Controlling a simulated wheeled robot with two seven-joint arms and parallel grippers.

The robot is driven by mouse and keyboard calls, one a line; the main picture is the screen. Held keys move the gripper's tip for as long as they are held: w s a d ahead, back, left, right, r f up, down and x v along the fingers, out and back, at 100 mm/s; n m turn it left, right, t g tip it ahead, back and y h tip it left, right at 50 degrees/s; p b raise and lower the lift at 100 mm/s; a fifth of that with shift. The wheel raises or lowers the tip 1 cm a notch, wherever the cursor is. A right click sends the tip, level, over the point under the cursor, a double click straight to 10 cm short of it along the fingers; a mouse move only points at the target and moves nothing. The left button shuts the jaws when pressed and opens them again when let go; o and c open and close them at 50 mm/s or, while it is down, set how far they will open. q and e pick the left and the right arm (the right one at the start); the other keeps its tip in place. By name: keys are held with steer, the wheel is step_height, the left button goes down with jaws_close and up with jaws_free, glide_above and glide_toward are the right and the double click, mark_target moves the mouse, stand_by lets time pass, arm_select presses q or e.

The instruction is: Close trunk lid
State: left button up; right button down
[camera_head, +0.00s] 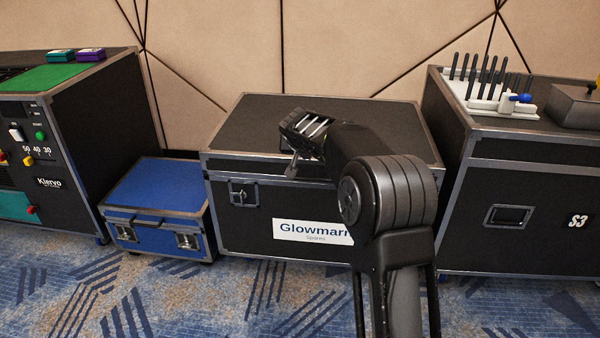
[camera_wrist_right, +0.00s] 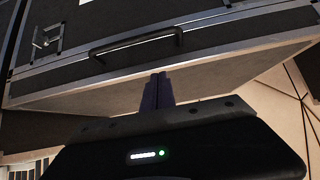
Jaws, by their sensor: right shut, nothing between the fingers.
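The black trunk (camera_head: 237,225) with metal edging and a "Glowmarr" label stands at the centre of the head view. Its dark lid (camera_head: 250,120) lies down over the body; whether a thin gap remains at the seam I cannot tell. A front latch (camera_head: 243,192) shows on the left. In the right wrist view, which looks upside down, the lid top (camera_wrist_right: 100,100), a carry handle (camera_wrist_right: 135,43) and a latch (camera_wrist_right: 46,40) show. My right gripper (camera_wrist_right: 157,92) is shut and empty, its fingers at the lid's front edge near the handle; contact is unclear. My left gripper is out of view.
A small blue case (camera_head: 158,187) stands close on the trunk's left, with a black console (camera_head: 90,130) beyond. A black case (camera_head: 470,225) topped by a white rack (camera_head: 490,100) stands close on the right. The wall is behind; patterned carpet (camera_head: 180,300) is open in front.

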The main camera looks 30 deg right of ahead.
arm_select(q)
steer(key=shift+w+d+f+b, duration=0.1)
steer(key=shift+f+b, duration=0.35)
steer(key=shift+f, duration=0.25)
arm_select(e)
steer(key=s+a+f, duration=0.2)
steer(key=s+a, duration=0.2)
steer(key=s, duration=0.1)
steer(key=shift+s+a+f, duration=0.3)
steer(key=shift+s, duration=0.05)
